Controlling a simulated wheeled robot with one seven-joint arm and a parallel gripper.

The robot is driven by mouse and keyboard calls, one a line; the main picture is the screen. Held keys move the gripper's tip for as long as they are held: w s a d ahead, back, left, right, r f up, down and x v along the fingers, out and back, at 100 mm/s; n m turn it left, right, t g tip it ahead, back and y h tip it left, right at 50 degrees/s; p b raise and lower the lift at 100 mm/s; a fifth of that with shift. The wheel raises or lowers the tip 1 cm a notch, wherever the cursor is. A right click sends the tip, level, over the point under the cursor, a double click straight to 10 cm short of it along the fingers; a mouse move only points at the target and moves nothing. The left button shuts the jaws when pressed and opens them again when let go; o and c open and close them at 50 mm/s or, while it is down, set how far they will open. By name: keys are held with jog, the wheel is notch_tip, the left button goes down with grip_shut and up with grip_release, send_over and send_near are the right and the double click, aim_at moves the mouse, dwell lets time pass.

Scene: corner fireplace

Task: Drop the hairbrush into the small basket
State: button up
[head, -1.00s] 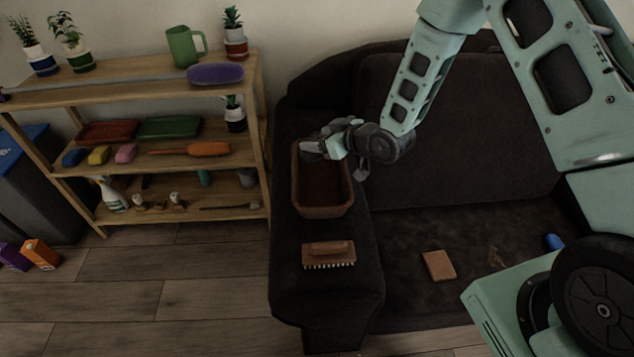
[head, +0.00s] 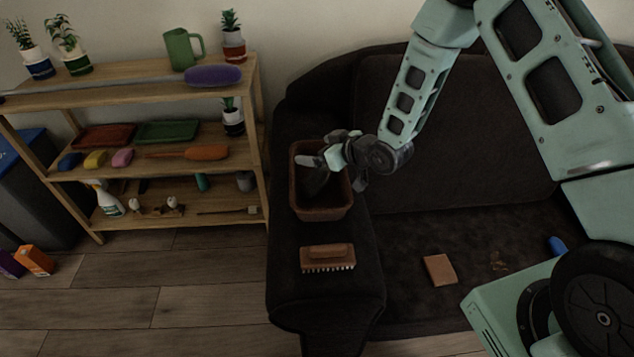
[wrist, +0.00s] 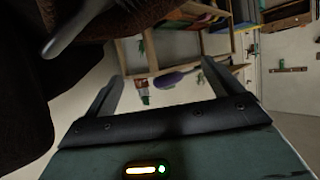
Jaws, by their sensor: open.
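The small basket (head: 322,213), brown and rectangular, stands on the sofa's left arm. The hairbrush (head: 315,183) shows as a dark shape inside the basket in the head view, partly hidden by my gripper. In the wrist view the hairbrush (wrist: 82,26) is a grey handled shape at the upper left, outside my fingers. My gripper (head: 338,152) is over the back part of the basket. In the wrist view my gripper (wrist: 162,72) has its two fingers wide apart with nothing between them.
A wooden scrub brush (head: 328,257) lies on the sofa arm in front of the basket. A wooden shelf (head: 130,92) with plants, a green mug (head: 183,49) and a purple-headed duster (head: 213,76) stands to the left. A brown block (head: 439,270) lies on the sofa seat.

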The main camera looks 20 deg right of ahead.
jog(key=p+v, duration=0.1)
jog(key=v, duration=1.6)
jog(key=shift+s, duration=0.15)
jog(key=s+a+r+g+h+p, duration=0.5)
jog(key=s+a+r+g, duration=0.2)
jog(key=s+a+r, duration=0.5)
jog(key=s+r+g+h+p, duration=0.1)
jog(key=s+r+g, duration=0.2)
jog(key=s, duration=1)
notch_tip(320, 180, up, 2)
jog(key=shift+a+r+n+g+h, duration=0.1)
jog(key=shift+a+n+g+h, duration=0.2)
jog(key=shift+a+n, duration=0.1)
jog(key=shift+d, duration=0.2)
